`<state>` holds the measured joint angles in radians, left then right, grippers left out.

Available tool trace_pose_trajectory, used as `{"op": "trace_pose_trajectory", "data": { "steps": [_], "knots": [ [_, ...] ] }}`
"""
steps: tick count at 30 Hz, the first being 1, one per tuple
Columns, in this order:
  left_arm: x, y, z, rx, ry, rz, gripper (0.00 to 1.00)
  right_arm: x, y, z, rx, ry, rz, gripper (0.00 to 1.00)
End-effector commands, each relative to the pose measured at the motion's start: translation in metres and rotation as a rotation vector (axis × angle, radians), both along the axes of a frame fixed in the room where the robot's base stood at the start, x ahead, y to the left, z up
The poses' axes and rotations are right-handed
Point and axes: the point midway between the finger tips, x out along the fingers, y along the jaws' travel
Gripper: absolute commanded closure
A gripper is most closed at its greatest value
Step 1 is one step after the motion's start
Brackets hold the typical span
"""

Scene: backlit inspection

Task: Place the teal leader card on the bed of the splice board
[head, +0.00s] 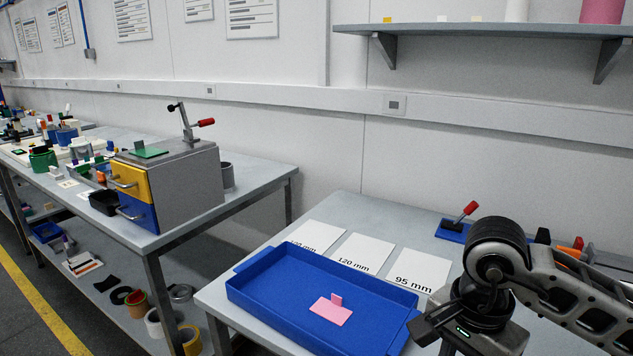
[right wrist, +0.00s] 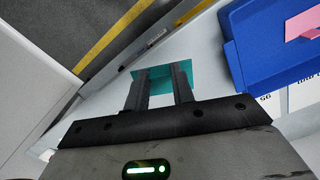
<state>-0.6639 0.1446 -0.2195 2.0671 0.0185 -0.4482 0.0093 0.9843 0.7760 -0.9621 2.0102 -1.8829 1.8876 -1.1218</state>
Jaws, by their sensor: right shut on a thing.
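The teal leader card (right wrist: 208,82) shows in the right wrist view, held between the two fingers of my right gripper (right wrist: 162,72). The gripper is shut on it, and the fingers cover part of the card. In the head view the right gripper's body (head: 465,335) is at the lower right, beside the blue tray's right end; the card cannot be made out there. I cannot identify the splice board for certain in either view. My left gripper is not in view.
A blue tray (head: 245,291) holds a pink card (head: 331,311) with an upright tab. White cards marked in mm, one reading 95 mm (head: 413,269), lie behind it. A blue base with a red-handled lever (head: 453,230) stands farther back. A grey cabinet (head: 190,185) with drawers is on the left bench.

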Motion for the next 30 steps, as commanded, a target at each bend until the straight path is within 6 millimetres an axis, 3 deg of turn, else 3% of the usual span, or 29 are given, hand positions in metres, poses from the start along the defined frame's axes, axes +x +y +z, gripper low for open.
{"op": "trace_pose_trajectory", "data": {
  "steps": [6, 12, 18, 30],
  "knots": [
    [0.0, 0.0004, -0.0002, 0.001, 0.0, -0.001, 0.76, -0.001, -0.0006, -0.0045, 0.0, 0.002, 0.521, 0.88],
    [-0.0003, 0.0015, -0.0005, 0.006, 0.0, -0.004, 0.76, -0.0016, -0.0004, -0.0072, 0.001, 0.001, 0.841, 0.88],
    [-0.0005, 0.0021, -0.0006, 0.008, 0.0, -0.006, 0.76, -0.0014, -0.0008, -0.0072, -0.002, 0.001, 0.96, 0.88],
    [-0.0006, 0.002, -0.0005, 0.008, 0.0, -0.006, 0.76, -0.0016, 0.0005, -0.0083, 0.001, 0.001, 0.966, 0.88]
  ]
}}
